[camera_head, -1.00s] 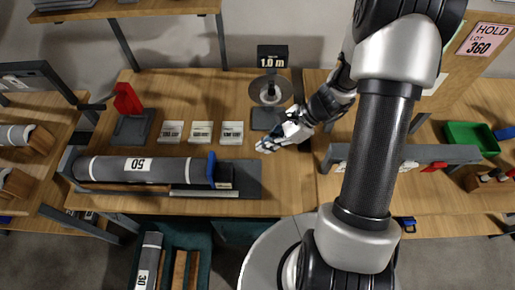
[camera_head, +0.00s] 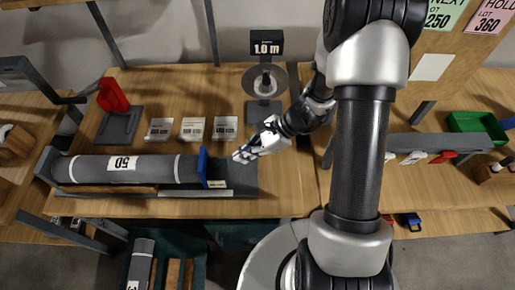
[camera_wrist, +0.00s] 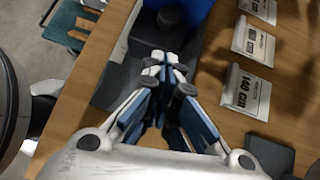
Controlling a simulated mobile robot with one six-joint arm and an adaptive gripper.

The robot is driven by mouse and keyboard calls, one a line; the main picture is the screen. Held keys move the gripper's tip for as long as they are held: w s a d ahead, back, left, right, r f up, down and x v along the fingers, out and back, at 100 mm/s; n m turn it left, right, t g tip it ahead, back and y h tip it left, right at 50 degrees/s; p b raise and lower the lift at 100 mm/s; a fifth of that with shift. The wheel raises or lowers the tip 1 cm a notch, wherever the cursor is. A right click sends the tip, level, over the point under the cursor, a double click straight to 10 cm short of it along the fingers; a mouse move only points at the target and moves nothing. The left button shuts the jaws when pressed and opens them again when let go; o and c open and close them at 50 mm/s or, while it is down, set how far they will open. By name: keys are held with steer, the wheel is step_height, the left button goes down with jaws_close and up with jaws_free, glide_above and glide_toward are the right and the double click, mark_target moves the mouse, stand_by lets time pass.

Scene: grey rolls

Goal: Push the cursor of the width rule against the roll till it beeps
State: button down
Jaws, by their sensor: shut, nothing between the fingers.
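The grey roll (camera_head: 140,169), labelled 50, lies lengthwise in the dark width rule (camera_head: 240,178) on the bench. The blue cursor (camera_head: 203,167) stands upright at the roll's right end; I cannot tell whether they touch. My gripper (camera_head: 238,157) is shut and empty, to the right of the cursor and apart from it. In the wrist view the closed fingertips (camera_wrist: 165,65) point towards the blue cursor (camera_wrist: 190,14), which has a dark round knob (camera_wrist: 172,17) on its near side. The roll is not clearly seen there.
Several length cards (camera_head: 193,129) stand behind the rule. A red upright piece (camera_head: 112,95) on a dark base is at back left. A disc stand (camera_head: 265,85) with a 1.0 m sign (camera_head: 267,43) stands behind my gripper. A green bin (camera_head: 475,124) is at far right.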

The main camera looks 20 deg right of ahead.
steer(key=shift+w+a+f+b, duration=0.1)
steer(key=shift+w+a+b, duration=0.1)
steer(key=shift+a, duration=0.75)
steer(key=shift+w+a+f+b, duration=0.1)
steer(key=shift+a+b, duration=0.1)
steer(key=shift+a, duration=0.7)
steer(key=shift+w+a, duration=0.15)
steer(key=shift+a, duration=0.65)
steer(key=shift+d, duration=0.1)
steer(key=p, duration=0.1)
glide_toward(220, 166)
step_height(220, 166, down, 2)
steer(key=w+p+v, duration=0.1)
steer(key=p+v, duration=0.2)
steer(key=v, duration=0.6)
steer(key=shift+s+d, duration=0.2)
steer(key=shift+s, duration=0.15)
